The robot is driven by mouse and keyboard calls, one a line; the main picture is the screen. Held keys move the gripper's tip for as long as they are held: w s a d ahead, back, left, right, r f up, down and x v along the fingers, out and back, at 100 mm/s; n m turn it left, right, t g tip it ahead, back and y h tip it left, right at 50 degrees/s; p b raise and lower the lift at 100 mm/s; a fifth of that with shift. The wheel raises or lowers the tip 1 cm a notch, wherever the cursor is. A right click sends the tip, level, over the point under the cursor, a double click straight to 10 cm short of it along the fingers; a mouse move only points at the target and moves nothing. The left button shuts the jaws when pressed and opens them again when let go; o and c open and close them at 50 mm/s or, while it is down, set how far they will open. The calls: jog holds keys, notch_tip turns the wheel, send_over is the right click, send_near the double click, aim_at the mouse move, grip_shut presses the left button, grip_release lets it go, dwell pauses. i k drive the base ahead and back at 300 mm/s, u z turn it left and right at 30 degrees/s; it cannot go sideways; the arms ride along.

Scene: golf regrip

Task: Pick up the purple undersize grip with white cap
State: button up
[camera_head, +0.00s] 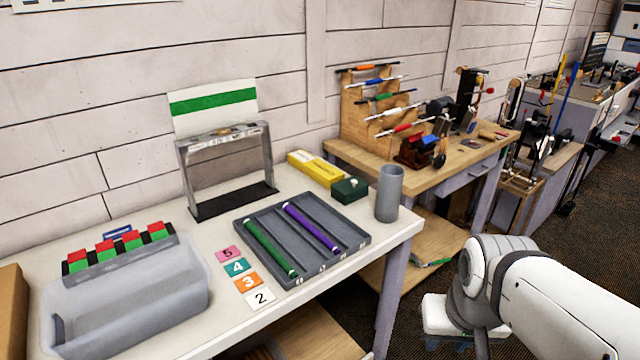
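The purple grip (311,227) lies in a slot of the grey slotted tray (352,236) on the white-topped bench. Part of my white arm shows at the lower right, apart from the tray and beyond the bench's right edge. My gripper is not in view, so I cannot see its fingers.
A grey cylinder (389,193) and a dark green box (350,189) stand close to the tray's far right side. Numbered cards (248,281) lie left of the tray. A translucent bin (130,312) and a metal frame (228,165) stand further left.

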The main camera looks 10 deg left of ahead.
aim_at(289, 209)
jog(key=u, duration=0.55)
jog(key=i, duration=0.9)
jog(key=u, duration=0.55)
